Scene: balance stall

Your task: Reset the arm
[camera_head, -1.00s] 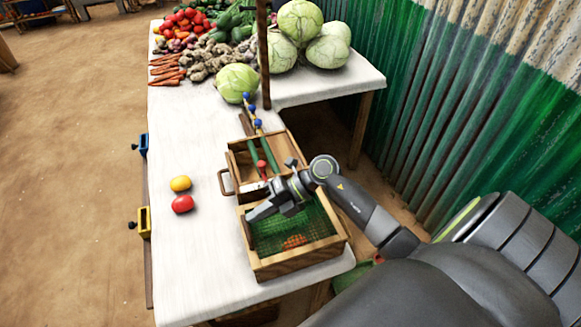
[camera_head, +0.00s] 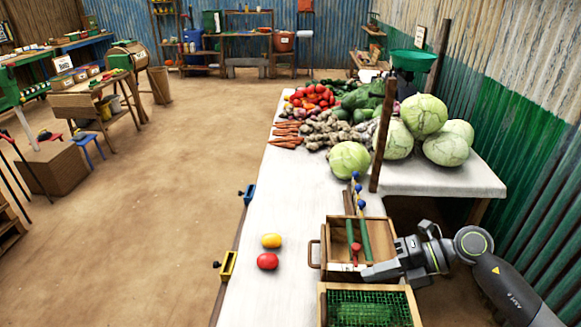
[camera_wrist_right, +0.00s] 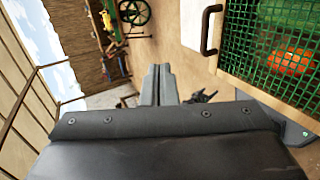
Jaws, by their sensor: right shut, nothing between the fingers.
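My right gripper (camera_head: 382,271) reaches in from the lower right in the head view, over the right side of the wooden box. Its fingers are together and empty. In the right wrist view the closed fingers (camera_wrist_right: 158,84) point away from the camera. The wooden box (camera_head: 318,243) has green rods and a red knob in its rear part and a green mesh (camera_head: 362,308) in its front part. The mesh also shows at the upper right in the wrist view (camera_wrist_right: 258,50), with an orange-red round thing (camera_wrist_right: 293,60) under it. My left gripper is not in view.
A yellow fruit (camera_head: 271,241) and a red one (camera_head: 267,261) lie on the white table (camera_head: 270,200) left of the box. A cabbage (camera_head: 349,159), a brown post (camera_head: 382,140) and heaped vegetables stand farther back. The corrugated wall (camera_head: 545,170) is on the right.

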